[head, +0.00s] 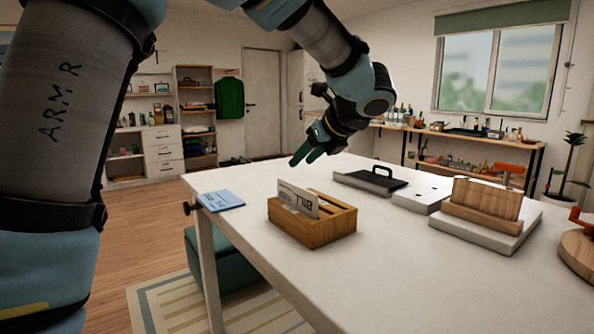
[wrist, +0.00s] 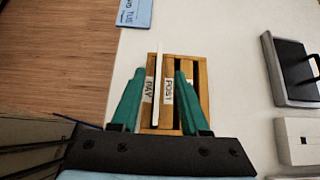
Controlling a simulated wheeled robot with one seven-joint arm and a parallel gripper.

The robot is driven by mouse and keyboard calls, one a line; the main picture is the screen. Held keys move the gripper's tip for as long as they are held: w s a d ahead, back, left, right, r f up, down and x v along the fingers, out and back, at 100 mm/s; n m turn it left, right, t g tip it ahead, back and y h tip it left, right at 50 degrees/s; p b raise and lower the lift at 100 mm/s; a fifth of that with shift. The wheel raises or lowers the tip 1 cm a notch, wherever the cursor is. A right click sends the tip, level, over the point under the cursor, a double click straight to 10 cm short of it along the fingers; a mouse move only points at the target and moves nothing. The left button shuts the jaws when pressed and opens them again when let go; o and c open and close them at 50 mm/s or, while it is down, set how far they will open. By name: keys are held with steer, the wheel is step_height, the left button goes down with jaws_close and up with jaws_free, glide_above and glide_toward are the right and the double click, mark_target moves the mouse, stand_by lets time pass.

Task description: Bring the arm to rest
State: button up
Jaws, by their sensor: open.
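My gripper (head: 306,153) is above the white table, behind the wooden letter holder in the head view. In the wrist view its two green fingers (wrist: 158,100) are spread apart, with nothing held between them. The wooden letter holder (head: 312,231) stands on the table and also shows in the wrist view (wrist: 203,85). A white card with dark print (head: 298,199) stands in one of its slots. In the wrist view the slots are labelled "PAY" and "POST", and the card (wrist: 158,68) shows as a thin edge by the "PAY" label.
A blue card (head: 220,200) lies at the table's left edge. A tray with a black handled block (head: 370,181), a white box (head: 423,195) and a wooden block on a white base (head: 484,205) stand to the right. The table front (head: 390,280) is clear.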

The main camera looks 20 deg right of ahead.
steer(key=a+v, duration=0.1)
steer(key=v, duration=0.4)
steer(key=w+a+r+m+t+h, duration=0.1)
steer(key=w+a+m+t+h, duration=0.1)
steer(key=w+m, duration=0.45)
steer(key=w+a+r+m+t+h, duration=0.1)
steer(key=w+a+m+t, duration=0.15)
steer(key=w+m, duration=0.35)
steer(key=w+a+f+m+g+h+p, duration=0.2)
steer(key=w+a+f+m, duration=0.15)
steer(key=a+m, duration=0.3)
steer(key=s+a+f+m+g+y, duration=0.1)
steer(key=s+a+f+m+g, duration=0.4)
steer(key=s+a+f+m, duration=0.4)
steer(key=s+a+f+m+g+y+p, duration=0.1)
steer(key=s+a+f+m+g, duration=0.4)
steer(key=a, duration=1.2)
steer(key=s+f+m, duration=0.3)
steer(key=s+m, duration=0.2)
steer(key=m, duration=0.1)
steer(key=shift+s+f+g+y, duration=0.35)
steer(key=shift+f+y, duration=0.05)
steer(key=shift+o, duration=0.2)
steer(key=shift+a, duration=0.1)
